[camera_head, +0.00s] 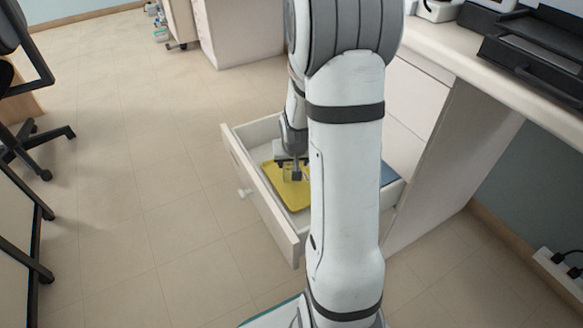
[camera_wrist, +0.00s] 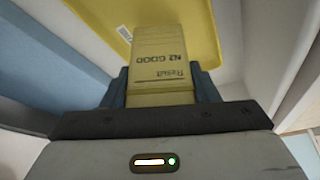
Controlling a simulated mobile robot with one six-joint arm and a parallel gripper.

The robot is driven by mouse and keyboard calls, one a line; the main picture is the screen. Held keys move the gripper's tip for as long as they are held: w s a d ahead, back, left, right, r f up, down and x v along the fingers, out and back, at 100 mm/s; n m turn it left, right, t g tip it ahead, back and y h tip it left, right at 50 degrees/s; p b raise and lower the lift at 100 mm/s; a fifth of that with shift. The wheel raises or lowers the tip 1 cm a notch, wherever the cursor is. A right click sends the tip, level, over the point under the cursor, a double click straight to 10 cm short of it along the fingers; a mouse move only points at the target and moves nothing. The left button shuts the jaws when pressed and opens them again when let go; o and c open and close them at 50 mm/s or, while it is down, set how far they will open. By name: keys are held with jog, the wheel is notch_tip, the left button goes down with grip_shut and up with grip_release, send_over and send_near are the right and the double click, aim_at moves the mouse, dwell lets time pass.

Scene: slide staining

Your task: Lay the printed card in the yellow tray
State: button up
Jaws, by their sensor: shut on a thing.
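The yellow tray (camera_head: 282,192) lies inside an open drawer, partly hidden by my arm in the head view. In the wrist view the yellow tray (camera_wrist: 195,22) fills the top middle, with a small white barcode label at its left. The printed card (camera_wrist: 158,52) is yellowish with dark printing, and it sits between the fingers of my gripper (camera_wrist: 160,88). My gripper is shut on the card, and the card's far end overlaps the tray in this view. In the head view my gripper (camera_head: 292,172) is down inside the drawer above the tray. I cannot tell whether the card touches the tray.
The open drawer (camera_head: 262,205) has raised white walls around the tray. A blue item (camera_head: 389,175) shows at the drawer's right, and blue (camera_wrist: 55,55) also shows at left in the wrist view. The desk (camera_head: 470,72) stands at right. Floor at left is clear; a chair (camera_head: 35,135) stands farther left.

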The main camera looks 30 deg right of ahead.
jog(key=shift+f, duration=0.35)
jog(key=o, duration=1.1)
jog(key=shift+c, duration=0.2)
jog(key=shift+r, duration=0.25)
jog(key=p+v, duration=0.5)
jog(key=v, duration=0.6)
jog(key=s+a+r+n+g, duration=0.1)
jog(key=s+a+r+n, duration=0.1)
jog(key=s+a+r, duration=0.2)
jog(key=s+a+r+n+g+y, duration=0.1)
jog(key=s+a+r+n+g, duration=0.1)
jog(key=s+a+r, duration=0.3)
jog(key=s+a, duration=0.4)
jog(key=s, duration=0.2)
jog(key=shift+a+y, duration=0.3)
